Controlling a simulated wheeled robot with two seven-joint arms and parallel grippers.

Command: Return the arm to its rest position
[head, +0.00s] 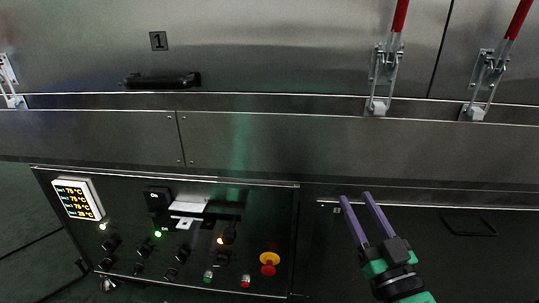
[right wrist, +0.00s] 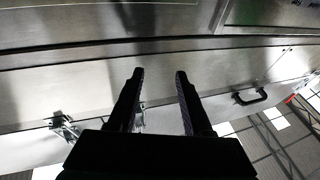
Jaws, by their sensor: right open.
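My right gripper (head: 356,198) is open and empty in the head view, in front of the dark lower panel, right of the control panel. It has two purple fingers and a green and black wrist. In the right wrist view its two dark fingers (right wrist: 158,74) stand apart with nothing between them, and the dryer's metal front lies beyond. My left gripper is not in view.
The tunnel dryer (head: 270,50) fills the view. Its control panel (head: 190,272) carries a temperature display (head: 78,199), knobs and a red and yellow emergency stop (head: 270,263). Red-handled clamps (head: 385,75) and (head: 488,80) and a black handle (head: 162,80) stick out.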

